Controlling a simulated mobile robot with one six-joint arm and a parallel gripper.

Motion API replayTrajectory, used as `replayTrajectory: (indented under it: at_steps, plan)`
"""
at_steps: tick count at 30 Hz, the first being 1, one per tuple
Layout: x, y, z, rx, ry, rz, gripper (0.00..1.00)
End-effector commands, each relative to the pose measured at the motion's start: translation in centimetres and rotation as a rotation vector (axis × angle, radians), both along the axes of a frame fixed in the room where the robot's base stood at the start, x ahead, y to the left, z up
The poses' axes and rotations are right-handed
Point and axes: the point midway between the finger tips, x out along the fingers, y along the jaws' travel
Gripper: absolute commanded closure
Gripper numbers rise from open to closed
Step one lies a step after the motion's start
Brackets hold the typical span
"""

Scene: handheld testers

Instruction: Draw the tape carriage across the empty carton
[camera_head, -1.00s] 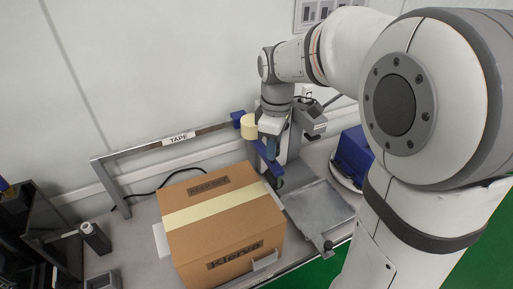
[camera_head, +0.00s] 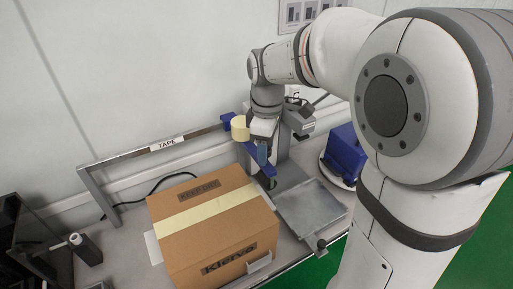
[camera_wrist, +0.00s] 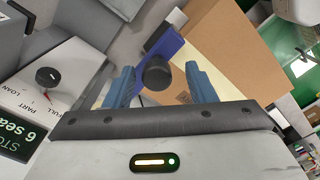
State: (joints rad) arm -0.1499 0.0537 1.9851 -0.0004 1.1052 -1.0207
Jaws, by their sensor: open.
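The brown carton (camera_head: 185,257) stands closed on the bench, with a pale yellow band across its top. The blue tape carriage (camera_head: 259,171) with its cream tape roll (camera_head: 239,131) is at the right end of the grey rail marked TAPE (camera_head: 128,156), beside the carton's far right corner. My gripper (camera_head: 262,155) points down at the carriage. In the wrist view my two blue fingers (camera_wrist: 160,86) are apart, with the black knob (camera_wrist: 157,72) between them and a gap visible on both sides. Whether the fingertips touch anything is unclear.
A grey metal plate (camera_head: 310,209) lies right of the carton. A blue box (camera_head: 345,150) stands farther right. A black rack (camera_head: 25,240) and a dark cylinder (camera_head: 86,250) are at the left. In the wrist view a dial panel (camera_wrist: 48,80) is close on the left.

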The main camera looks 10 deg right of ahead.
Motion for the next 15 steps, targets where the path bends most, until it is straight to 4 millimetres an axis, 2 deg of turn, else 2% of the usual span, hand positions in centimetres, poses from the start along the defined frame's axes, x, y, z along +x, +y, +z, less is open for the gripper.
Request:
replayTrajectory:
  at_steps: [5,15]
  plan:
    - [0.1,0.0,1.1,0.0,-0.004,0.0,0.5]
    - [-0.1,0.1,6.6,0.0,-0.002,0.001,0.5]
